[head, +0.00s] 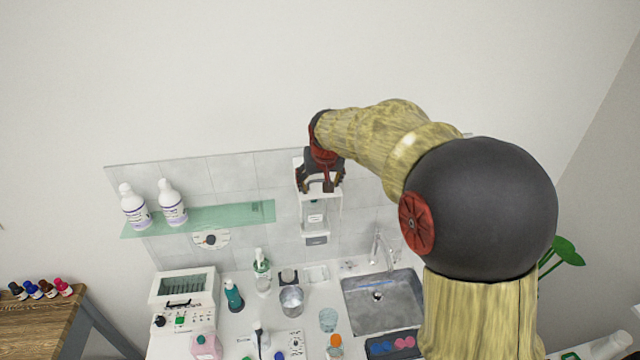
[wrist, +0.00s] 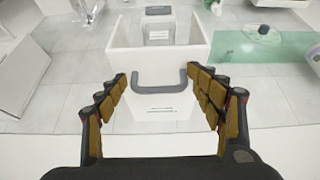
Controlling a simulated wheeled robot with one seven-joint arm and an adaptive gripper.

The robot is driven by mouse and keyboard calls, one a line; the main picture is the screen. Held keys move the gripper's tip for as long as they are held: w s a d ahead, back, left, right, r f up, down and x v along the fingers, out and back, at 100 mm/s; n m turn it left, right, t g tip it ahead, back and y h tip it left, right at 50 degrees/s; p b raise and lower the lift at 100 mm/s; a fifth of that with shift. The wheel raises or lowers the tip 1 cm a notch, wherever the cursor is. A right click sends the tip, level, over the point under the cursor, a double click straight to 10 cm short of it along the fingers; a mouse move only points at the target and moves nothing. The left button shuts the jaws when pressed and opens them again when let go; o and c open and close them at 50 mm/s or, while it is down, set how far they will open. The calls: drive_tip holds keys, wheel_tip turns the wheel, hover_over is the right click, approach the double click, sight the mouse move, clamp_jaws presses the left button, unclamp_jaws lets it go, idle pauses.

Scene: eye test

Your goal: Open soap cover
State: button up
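The soap dispenser (head: 333,219) is a tall white box on the tiled wall, with a clear container and a grey lower part showing at its front. In the wrist view, its white box (wrist: 125,32) lies just beyond my fingers. The white cover (wrist: 130,110) with a grey U-shaped handle (wrist: 158,88) lies between my fingers. My gripper (head: 320,187) is at the top of the dispenser. In the wrist view, my gripper (wrist: 160,80) is open, its fingers apart on either side of the handle. I cannot tell whether the fingertips touch the cover.
A green glass shelf (head: 240,212) with two white bottles (head: 172,203) is on the wall to the left. Below are a sink (head: 382,300), a faucet (head: 380,250), a metal cup (head: 291,301) and several bottles on the counter. The wall above is bare.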

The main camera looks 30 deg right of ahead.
drive_tip(key=shift+w+d+f, duration=0.15)
drive_tip(key=shift+w+d, duration=0.05)
drive_tip(key=shift+w, duration=0.25)
drive_tip(key=shift+s, duration=0.25)
drive_tip(key=shift+s+a+r, duration=0.1)
drive_tip(key=shift+s+r, duration=0.05)
drive_tip(key=shift+r, duration=0.45)
drive_tip(key=v, duration=1.1)
drive_tip(key=shift+s, duration=0.1)
drive_tip(key=s+a+f+n+b, duration=0.1)
drive_tip(key=s+a+f+b, duration=0.3)
drive_tip(key=s+f+b, duration=0.5)
drive_tip(key=s+a+f+n+y+b, duration=0.1)
drive_tip(key=s+a+f+b, duration=0.2)
drive_tip(key=s+f+b, duration=0.7)
drive_tip(key=s+a+f+n+b, duration=0.1)
drive_tip(key=s+a+f+b, duration=0.3)
drive_tip(key=s+f+b, duration=0.5)
wheel_tip(320, 180, down, 6)
drive_tip(key=shift+s+a+f+y, duration=0.25)
drive_tip(key=shift+s+a+y, duration=0.1)
drive_tip(key=shift+s, duration=0.4)
